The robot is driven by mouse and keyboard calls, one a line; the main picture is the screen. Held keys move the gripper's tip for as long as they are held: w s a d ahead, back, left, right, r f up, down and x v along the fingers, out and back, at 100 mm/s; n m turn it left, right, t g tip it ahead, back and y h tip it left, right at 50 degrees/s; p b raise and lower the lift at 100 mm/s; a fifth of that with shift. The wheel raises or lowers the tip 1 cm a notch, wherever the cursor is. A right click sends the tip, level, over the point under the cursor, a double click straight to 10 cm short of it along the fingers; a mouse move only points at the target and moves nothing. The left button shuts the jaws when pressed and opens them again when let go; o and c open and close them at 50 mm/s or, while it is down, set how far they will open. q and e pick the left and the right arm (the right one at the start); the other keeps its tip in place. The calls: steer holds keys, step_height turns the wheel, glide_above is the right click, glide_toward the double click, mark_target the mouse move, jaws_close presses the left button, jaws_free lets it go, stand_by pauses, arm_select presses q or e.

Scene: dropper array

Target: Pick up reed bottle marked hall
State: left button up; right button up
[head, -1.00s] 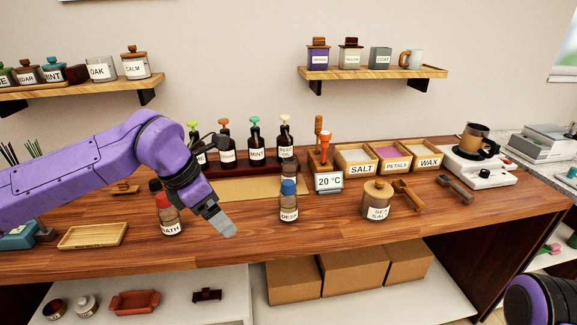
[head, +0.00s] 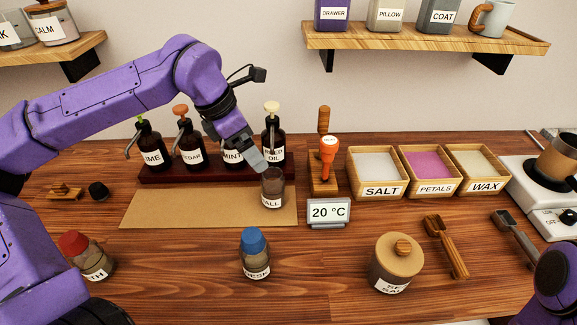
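The reed bottle (head: 272,192) is small, with smoky glass and a white label of which "ALL" can be read. It stands upright at the right end of a tan mat (head: 185,210), and its top appears uncapped. My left gripper (head: 257,162) reaches down from the upper left, its grey fingertips just above and left of the bottle's rim. Whether they touch the rim, and how far apart they are, cannot be told from this angle. Part of my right arm shows at the lower right edge; its gripper is out of view.
Pump bottles (head: 152,148) stand in a dark rack behind the mat. A blue-capped bottle (head: 255,255), a red-capped bottle (head: 90,258) and a lidded jar (head: 396,265) stand in front. A temperature display (head: 329,212) and an orange-handled stamp (head: 329,150) are right of the bottle.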

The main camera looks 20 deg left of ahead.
mark_target(270, 172)
arm_select(q)
steer(key=p+x, duration=0.2)
steer(key=x, duration=0.8)
steer(key=shift+d, duration=0.1)
jaws_close()
steer(key=shift+r, duration=0.15)
